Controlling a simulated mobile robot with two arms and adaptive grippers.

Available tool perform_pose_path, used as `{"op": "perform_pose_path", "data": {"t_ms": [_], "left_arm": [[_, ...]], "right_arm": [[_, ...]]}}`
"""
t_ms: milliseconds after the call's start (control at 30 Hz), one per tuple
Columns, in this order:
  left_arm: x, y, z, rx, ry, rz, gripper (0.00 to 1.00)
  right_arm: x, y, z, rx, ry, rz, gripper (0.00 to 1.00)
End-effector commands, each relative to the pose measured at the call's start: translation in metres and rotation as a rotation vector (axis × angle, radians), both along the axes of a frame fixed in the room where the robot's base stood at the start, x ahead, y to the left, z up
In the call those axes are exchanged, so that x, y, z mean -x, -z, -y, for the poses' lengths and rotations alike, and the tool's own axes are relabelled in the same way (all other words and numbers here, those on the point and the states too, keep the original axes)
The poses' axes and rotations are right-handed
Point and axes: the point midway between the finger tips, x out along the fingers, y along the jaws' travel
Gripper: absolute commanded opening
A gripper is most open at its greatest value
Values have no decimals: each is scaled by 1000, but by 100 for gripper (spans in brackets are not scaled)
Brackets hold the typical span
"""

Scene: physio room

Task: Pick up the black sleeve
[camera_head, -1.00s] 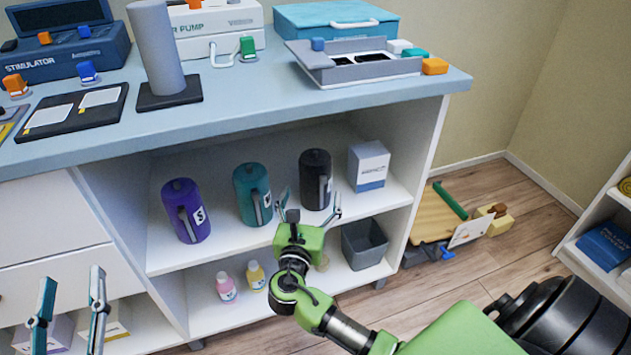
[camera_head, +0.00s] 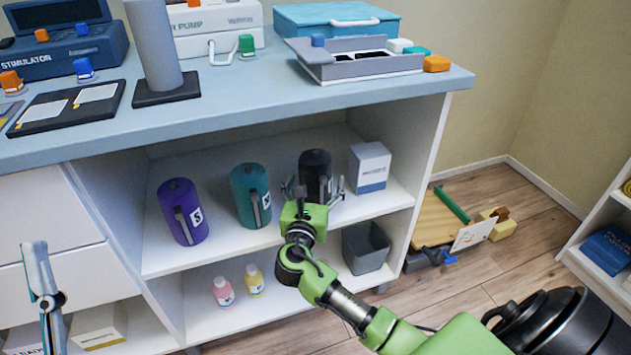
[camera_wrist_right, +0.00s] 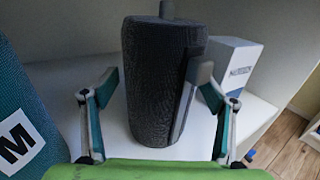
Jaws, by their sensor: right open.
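The black sleeve (camera_head: 315,170) stands upright on the upper shelf of the cabinet, between the teal sleeve and a white box. It also shows in the right wrist view (camera_wrist_right: 152,85), dark and cylindrical with a grey strap down its right side. My right gripper (camera_head: 313,192) is open in front of the black sleeve. In the right wrist view its two fingers (camera_wrist_right: 158,82) stand to the left and right of the sleeve, with a gap on the left side. My left gripper (camera_head: 42,290) is at the lower left, in front of the drawers, far from the sleeve.
The teal sleeve (camera_head: 251,196) and purple sleeve (camera_head: 182,212) stand to the left on the same shelf. The white box (camera_head: 369,167) is close on the right. The countertop (camera_head: 240,105) overhangs the shelf. A grey bin (camera_head: 365,248) and two small bottles stand below.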

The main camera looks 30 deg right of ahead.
Motion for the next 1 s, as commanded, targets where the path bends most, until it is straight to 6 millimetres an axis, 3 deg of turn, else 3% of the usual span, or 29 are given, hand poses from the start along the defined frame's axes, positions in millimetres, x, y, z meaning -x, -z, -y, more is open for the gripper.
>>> {"op": "perform_pose_path", "data": {"t_ms": [167, 367, 833, 1000], "left_arm": [[0, 0, 0, 0, 0, 0, 40], [0, 0, 0, 0, 0, -1, 40], [-4, 2, 1, -7, -1, -22, 40], [-20, 21, 2, -39, -7, -137, 40]], "right_arm": [[0, 0, 0, 0, 0, 0, 78], [0, 0, 0, 0, 0, 0, 28], [0, -5, 0, 1, 0, 3, 28], [0, -15, 0, 1, 0, 5, 28]]}}
